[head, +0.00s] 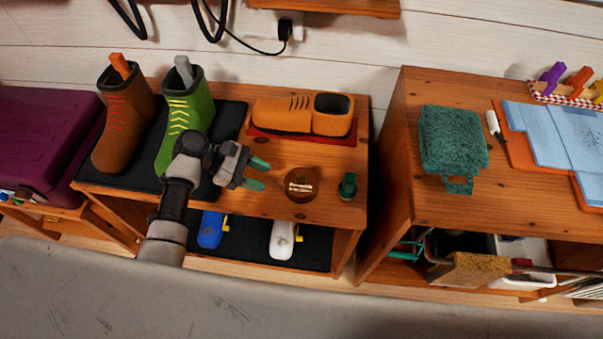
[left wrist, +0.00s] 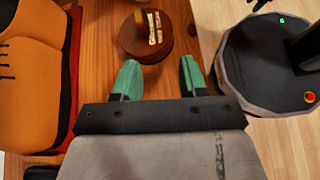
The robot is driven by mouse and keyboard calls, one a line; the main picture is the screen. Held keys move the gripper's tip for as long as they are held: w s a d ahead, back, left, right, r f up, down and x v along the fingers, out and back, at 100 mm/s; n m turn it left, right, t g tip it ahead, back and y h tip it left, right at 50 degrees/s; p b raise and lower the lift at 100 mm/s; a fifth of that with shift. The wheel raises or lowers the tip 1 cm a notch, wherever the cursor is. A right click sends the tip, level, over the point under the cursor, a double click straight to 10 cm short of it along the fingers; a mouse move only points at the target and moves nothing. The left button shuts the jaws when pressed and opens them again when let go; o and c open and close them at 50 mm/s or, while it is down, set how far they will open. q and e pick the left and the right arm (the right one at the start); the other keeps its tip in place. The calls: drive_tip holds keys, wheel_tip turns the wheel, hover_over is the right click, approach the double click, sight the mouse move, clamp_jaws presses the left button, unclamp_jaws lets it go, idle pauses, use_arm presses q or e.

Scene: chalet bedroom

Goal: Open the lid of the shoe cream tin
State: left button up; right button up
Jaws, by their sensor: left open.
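The shoe cream tin (head: 301,185) is a round, dark brown tin with a light label, standing on the wooden shoe bench (head: 300,153). Its lid appears to be on. My left gripper (head: 261,174) is open and empty, to the left of the tin in the head view, with green fingertips pointing towards it. In the left wrist view the tin (left wrist: 148,37) lies just beyond the open fingertips (left wrist: 158,78), apart from them. My right gripper does not show.
An orange shoe (head: 290,114) lies on a red mat behind the tin. A small green object (head: 347,187) stands just right of the tin. Brown (head: 124,115) and green boots (head: 185,115) stand at the left. A second wooden table (head: 440,205) is at right.

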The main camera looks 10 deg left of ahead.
sight(299, 176)
use_arm(q)
drive_tip(key=shift+n+h, duration=0.6)
drive_tip(key=shift+n, duration=0.2)
drive_tip(key=d, duration=0.3)
drive_tip(key=w+d+f, duration=0.1)
drive_tip(key=d, duration=0.2)
drive_tip(key=w+d+f, duration=0.1)
drive_tip(key=d, duration=0.3)
drive_tip(key=shift+b, duration=0.35)
drive_tip(key=shift+c, duration=0.3)
clamp_jaws()
drive_tip(key=shift+r, duration=0.1)
